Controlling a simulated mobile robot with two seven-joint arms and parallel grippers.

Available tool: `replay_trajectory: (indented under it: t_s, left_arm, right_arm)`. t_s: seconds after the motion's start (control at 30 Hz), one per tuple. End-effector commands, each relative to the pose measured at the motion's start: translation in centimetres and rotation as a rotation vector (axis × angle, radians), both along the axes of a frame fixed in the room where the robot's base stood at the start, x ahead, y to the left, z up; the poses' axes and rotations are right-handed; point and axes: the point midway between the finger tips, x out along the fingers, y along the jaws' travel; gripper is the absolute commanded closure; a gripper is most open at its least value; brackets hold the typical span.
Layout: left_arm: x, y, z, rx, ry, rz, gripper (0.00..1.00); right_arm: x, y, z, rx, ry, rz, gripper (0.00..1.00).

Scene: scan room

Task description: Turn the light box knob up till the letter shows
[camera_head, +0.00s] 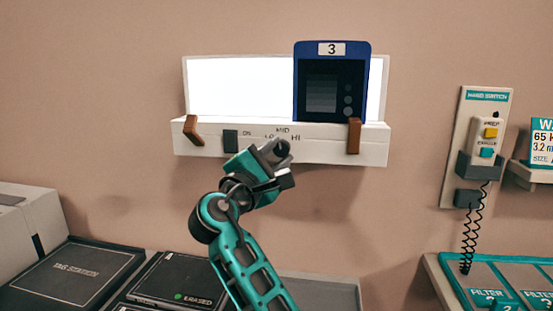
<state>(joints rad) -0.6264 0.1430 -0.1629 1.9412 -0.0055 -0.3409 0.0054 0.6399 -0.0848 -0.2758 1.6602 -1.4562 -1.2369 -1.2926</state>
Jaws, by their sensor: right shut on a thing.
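The light box (181,140) hangs on the wall with its white panel (240,88) lit brightly. A dark blue film (331,90) with a "3" label stands at its right side, showing a grey step patch and several round spots; I see no letter on it. My right gripper (281,152) is at the box's front ledge, under the MID and HI marks, shut on the knob. The knob is mostly hidden by the gripper, so its pointer cannot be read. My left gripper is not in view.
Two brown clips (354,136) and a dark switch (230,141) marked ON sit on the ledge. A hand switch (488,137) with a coiled cord hangs at right. Below are a tag station (72,275), a tray marked ERASED (180,280) and a filter tray (450,262).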

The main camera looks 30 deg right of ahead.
Motion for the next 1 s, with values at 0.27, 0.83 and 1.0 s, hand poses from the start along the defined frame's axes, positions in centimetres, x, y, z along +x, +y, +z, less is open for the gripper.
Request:
replay_trajectory:
  t_s: [0.27, 0.83, 1.0]
  left_arm:
    - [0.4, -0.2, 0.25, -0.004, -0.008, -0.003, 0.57]
    - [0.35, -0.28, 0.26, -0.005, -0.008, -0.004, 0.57]
    - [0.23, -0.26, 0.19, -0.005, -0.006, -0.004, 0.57]
  right_arm:
    - [0.04, 0.05, 0.07, 0.101, -0.074, 0.0, 0.95]
    - [0.04, 0.06, 0.1, 0.134, -0.099, 0.0, 0.95]
    - [0.05, 0.05, 0.1, 0.133, -0.099, 0.0, 0.54]
